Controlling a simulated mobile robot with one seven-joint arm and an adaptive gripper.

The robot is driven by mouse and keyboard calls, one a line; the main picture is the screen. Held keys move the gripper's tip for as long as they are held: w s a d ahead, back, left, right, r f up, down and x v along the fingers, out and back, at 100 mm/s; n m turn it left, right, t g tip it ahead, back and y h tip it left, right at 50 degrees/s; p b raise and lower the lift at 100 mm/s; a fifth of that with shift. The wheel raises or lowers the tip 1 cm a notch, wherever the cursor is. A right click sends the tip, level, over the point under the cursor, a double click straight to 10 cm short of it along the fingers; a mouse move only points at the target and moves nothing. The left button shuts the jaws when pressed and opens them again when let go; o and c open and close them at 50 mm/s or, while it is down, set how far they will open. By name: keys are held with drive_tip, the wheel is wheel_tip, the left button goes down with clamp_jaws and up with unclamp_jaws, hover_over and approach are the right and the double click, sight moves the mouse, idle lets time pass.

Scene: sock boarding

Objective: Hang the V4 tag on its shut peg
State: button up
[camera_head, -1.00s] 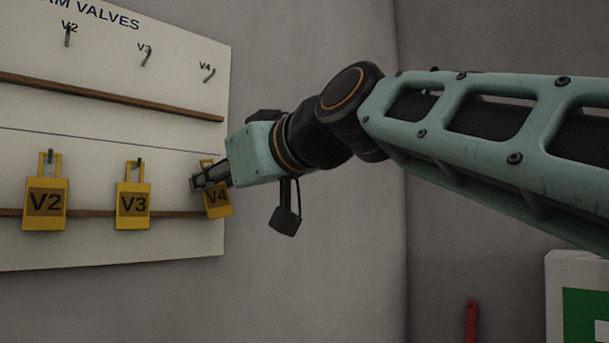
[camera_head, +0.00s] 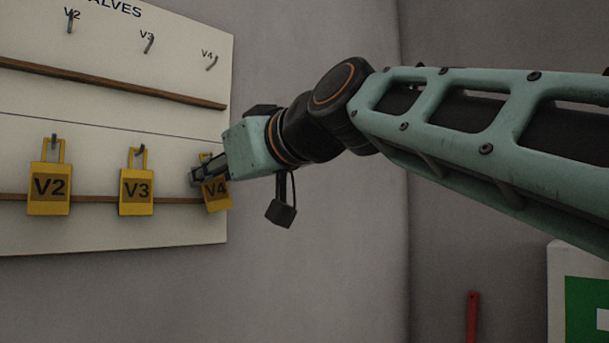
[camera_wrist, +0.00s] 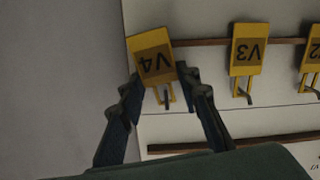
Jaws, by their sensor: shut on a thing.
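The yellow V4 tag (camera_head: 217,196) is at the right end of the lower row on the white board, tilted. My gripper (camera_head: 201,173) is shut on its upper part and hides much of its loop. In the wrist view, the V4 tag (camera_wrist: 154,60) shows upside down and tilted between my fingers (camera_wrist: 163,84). A grey peg (camera_wrist: 166,101) shows within its loop, so the tag appears still around that lower peg. The upper peg labelled V4 (camera_head: 212,63) is bare, above my gripper near the board's right edge.
The V2 tag (camera_head: 49,190) and V3 tag (camera_head: 136,192) hang to the left on lower pegs. The upper V2 peg (camera_head: 70,22) and V3 peg (camera_head: 149,44) are bare. A wooden strip (camera_head: 120,85) runs below the upper pegs. Bare wall lies right of the board.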

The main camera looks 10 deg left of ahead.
drive_tip(key=o, duration=0.8)
drive_tip(key=v, duration=1.2)
drive_tip(key=w+d+f+m+h+p, duration=0.1)
drive_tip(key=d+f+m+h+p, duration=0.25)
drive_tip(key=d+f, duration=0.5)
drive_tip(key=w+d+f+m+h+p, duration=0.1)
drive_tip(key=d+f+m+h+p, duration=0.3)
drive_tip(key=f, duration=0.8)
drive_tip(key=s+d+f+m+g+h+p, duration=0.1)
drive_tip(key=s+d+f, duration=0.2)
drive_tip(key=f, duration=0.3)
drive_tip(key=s+d+f+m+g+h+p, duration=0.1)
drive_tip(key=s+d+f+m+g+h, duration=0.1)
drive_tip(key=d+f, duration=0.4)
drive_tip(key=s+d+f+m+g+h+p, duration=0.1)
drive_tip(key=s+d+f+m+h, duration=0.1)
drive_tip(key=s+d+f, duration=0.2)
drive_tip(key=shift+s+d+f+h, duration=0.15)
drive_tip(key=shift+d+f, duration=0.1)
drive_tip(key=shift+f, duration=0.3)
drive_tip(key=shift+d+f+h, duration=0.1)
drive_tip(key=shift+d+f, duration=0.15)
drive_tip(key=shift+f, duration=0.3)
